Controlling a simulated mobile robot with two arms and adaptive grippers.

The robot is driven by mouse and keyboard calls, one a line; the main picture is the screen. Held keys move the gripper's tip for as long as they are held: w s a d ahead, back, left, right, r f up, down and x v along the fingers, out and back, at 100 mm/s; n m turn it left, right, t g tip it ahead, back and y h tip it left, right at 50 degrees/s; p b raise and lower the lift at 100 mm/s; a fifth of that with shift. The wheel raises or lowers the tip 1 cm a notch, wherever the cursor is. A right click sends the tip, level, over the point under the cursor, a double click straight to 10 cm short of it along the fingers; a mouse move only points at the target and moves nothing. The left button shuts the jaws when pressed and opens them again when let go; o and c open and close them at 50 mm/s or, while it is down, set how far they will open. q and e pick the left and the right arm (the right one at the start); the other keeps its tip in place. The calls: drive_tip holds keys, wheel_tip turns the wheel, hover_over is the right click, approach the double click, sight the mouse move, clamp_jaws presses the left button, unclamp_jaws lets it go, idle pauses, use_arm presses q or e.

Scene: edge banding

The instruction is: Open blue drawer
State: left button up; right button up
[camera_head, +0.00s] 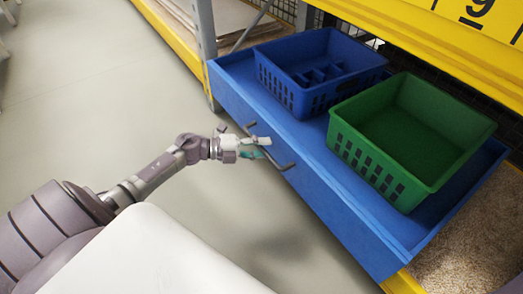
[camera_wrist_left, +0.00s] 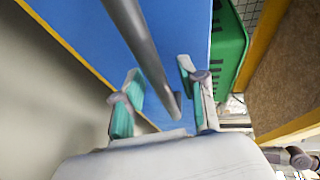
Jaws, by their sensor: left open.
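The blue drawer (camera_head: 345,200) stands out from the rack, with its inside and contents showing from above. Its dark bar handle (camera_head: 287,166) is on the long front face. My left gripper (camera_head: 266,147) is at the handle with its fingers open. In the left wrist view, the handle (camera_wrist_left: 142,45) runs down between the two green-padded fingers of the gripper (camera_wrist_left: 160,92), with a gap beside it. The drawer's blue front (camera_wrist_left: 85,35) fills much of that view. The gripper hides part of the handle in the head view. My right gripper is not in view.
A blue basket (camera_head: 283,88) and a green basket (camera_head: 340,141) sit in the drawer. A yellow beam (camera_head: 430,38) runs above it, and a grey rack post (camera_head: 206,35) stands at its left end. The floor (camera_head: 90,100) in front is clear.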

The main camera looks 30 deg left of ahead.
use_arm(q)
clamp_jaws()
idle(0.6)
